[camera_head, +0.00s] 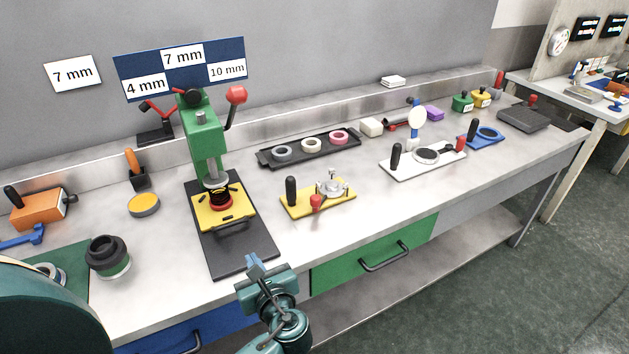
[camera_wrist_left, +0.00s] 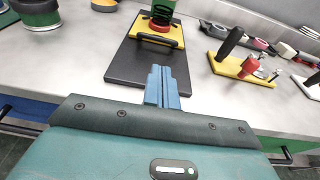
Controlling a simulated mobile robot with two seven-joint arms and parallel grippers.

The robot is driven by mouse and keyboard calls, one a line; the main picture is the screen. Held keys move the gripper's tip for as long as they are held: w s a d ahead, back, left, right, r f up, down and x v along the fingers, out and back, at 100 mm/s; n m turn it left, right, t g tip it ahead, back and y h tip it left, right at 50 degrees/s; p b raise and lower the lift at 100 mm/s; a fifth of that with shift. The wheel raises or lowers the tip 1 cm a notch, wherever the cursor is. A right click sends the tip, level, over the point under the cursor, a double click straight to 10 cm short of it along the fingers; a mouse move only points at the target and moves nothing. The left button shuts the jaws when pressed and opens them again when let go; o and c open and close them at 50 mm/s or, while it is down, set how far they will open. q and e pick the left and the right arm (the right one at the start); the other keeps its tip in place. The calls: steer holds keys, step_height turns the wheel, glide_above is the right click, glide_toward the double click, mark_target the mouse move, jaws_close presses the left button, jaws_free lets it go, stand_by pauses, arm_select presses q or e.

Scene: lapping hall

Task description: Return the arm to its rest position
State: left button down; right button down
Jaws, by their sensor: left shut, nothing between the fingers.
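My left gripper (camera_head: 256,268) is at the front edge of the bench, in front of the black base plate of a green press (camera_head: 205,140). Its blue fingers are together with nothing between them. In the left wrist view the shut fingers (camera_wrist_left: 162,86) point at the near edge of the black base plate (camera_wrist_left: 130,65). From these views I cannot tell whether the fingertips are above the bench top. My right gripper is in neither view.
A yellow fixture (camera_head: 305,200) stands right of the press, and a dark cylindrical part (camera_head: 108,258) stands left. A black tray (camera_head: 265,157) with several rings lies behind. A white fixture (camera_head: 440,166) is farther right. A green drawer (camera_head: 340,272) is below. Floor is free at the right.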

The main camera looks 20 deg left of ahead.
arm_select(q)
steer(key=s+d+f+n+g+h, duration=0.2)
steer(key=s+f+n+g+h, duration=0.3)
steer(key=s+n, duration=0.65)
steer(key=s+d+r+n+g+h, duration=0.1)
steer(key=s+d+r+n+h, duration=0.5)
steer(key=n, duration=0.7)
steer(key=w+d+f+m+t+h, duration=0.1)
steer(key=w+d+f+t+h, duration=0.3)
steer(key=f, duration=0.5)
steer(key=shift+w+d+f+t, duration=0.4)
steer(key=shift+w+d+t, duration=0.1)
steer(key=shift+d+t, duration=0.7)
steer(key=shift+d, duration=0.15)
